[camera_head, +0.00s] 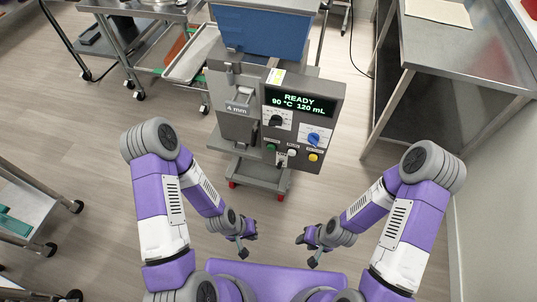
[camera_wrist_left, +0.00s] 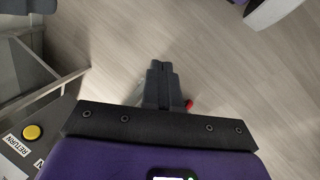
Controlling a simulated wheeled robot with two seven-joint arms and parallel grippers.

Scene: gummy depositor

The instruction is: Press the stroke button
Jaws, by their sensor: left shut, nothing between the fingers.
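The grey depositor's control panel (camera_head: 296,128) stands in front of me, with a display (camera_head: 300,101) reading "READY 90 °C 120 mL". Its lower row holds a green button (camera_head: 271,147), a white button (camera_head: 292,152) and a yellow button (camera_head: 313,157). In the left wrist view the yellow button (camera_wrist_left: 32,132) has a "RETURN" label beside it. I cannot read which button is marked stroke. My left gripper (camera_head: 243,253) is shut and empty, below and left of the panel, touching nothing; its closed fingers (camera_wrist_left: 162,84) show in the wrist view. My right gripper (camera_head: 312,263) hangs below the panel; its jaws are unclear.
The panel also has a black knob (camera_head: 277,120) and a blue knob (camera_head: 313,138). A blue hopper (camera_head: 262,33) tops the machine. A steel table (camera_head: 450,45) stands at right, a cart (camera_head: 22,200) at left. The floor between my arms and the machine is clear.

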